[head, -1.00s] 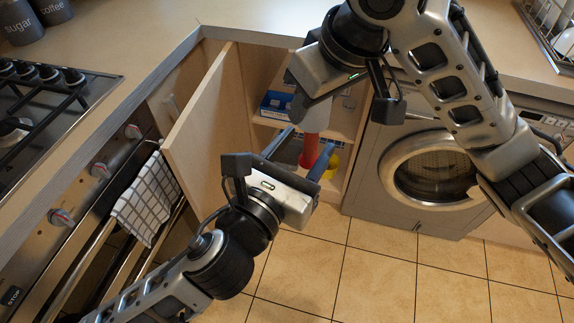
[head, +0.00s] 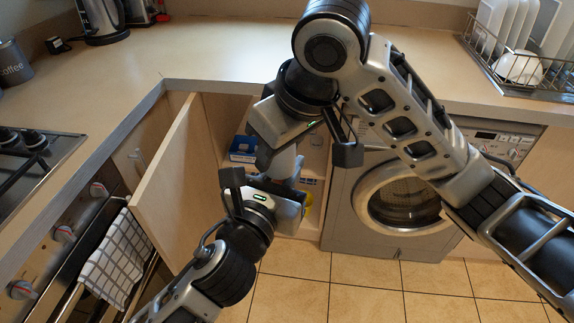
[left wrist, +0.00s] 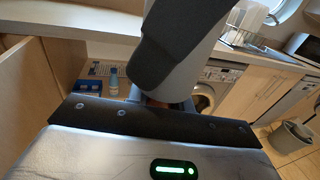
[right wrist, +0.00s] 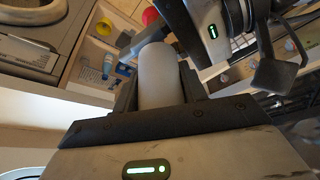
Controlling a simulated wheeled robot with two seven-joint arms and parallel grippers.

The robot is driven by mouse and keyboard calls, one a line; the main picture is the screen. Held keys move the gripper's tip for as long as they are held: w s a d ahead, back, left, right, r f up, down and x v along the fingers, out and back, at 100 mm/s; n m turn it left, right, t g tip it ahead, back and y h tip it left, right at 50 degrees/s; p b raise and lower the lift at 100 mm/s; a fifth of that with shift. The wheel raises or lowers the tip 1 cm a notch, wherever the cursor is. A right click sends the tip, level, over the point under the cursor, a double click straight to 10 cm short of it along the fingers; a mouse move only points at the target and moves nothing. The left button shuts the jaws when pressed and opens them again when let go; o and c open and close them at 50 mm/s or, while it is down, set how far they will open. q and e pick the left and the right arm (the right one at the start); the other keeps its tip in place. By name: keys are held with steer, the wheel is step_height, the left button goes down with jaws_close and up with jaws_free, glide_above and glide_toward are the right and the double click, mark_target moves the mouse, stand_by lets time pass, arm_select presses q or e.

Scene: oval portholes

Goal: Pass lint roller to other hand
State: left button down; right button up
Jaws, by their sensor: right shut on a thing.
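The lint roller (head: 285,164) shows as a pale grey cylinder between my two grippers in the head view. My right gripper (head: 279,148) is shut on it from above. In the right wrist view the roller (right wrist: 160,78) stands out from the jaws towards my left gripper. My left gripper (head: 284,184) is just below, at the roller's lower part. Its fingertips are largely hidden, so I cannot tell whether they touch or grip the roller. A large grey and dark shape blocks the middle of the left wrist view.
An open cabinet door (head: 182,185) stands left of the grippers. Behind them are cabinet shelves with a blue box (head: 243,149). A washing machine (head: 345,225) is to the right, and an oven with a checked towel (head: 115,262) is at left. The tiled floor in front is clear.

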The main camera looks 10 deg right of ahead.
steer(key=o, duration=1.3)
steer(key=shift+a+r, duration=0.1)
steer(key=shift+a, duration=0.05)
steer(key=shift+o, duration=0.2)
steer(key=v, duration=1.1)
steer(key=w+a+t+y, duration=0.2)
steer(key=w+t+y, duration=0.15)
steer(key=w, duration=0.25)
steer(key=w+a+t+y, duration=0.2)
steer(key=w+y, duration=0.3)
steer(key=w, duration=0.1)
steer(key=w+d+f+m+t+h, duration=0.25)
steer(key=d+f+t, duration=0.5)
steer(key=f, duration=0.65)
steer(key=s+d+f+m+g+h, duration=0.1)
steer(key=s+d+f+g+h, duration=0.1)
steer(key=s+f, duration=0.9)
steer(key=s+d+f+m+g+h, duration=0.1)
steer(key=s+d+f+g+h, duration=0.2)
steer(key=s+f, duration=0.9)
steer(key=shift+s+f+m+g+h, duration=0.2)
steer(key=shift+f+m+g+h, duration=0.25)
steer(key=shift+f, duration=0.5)
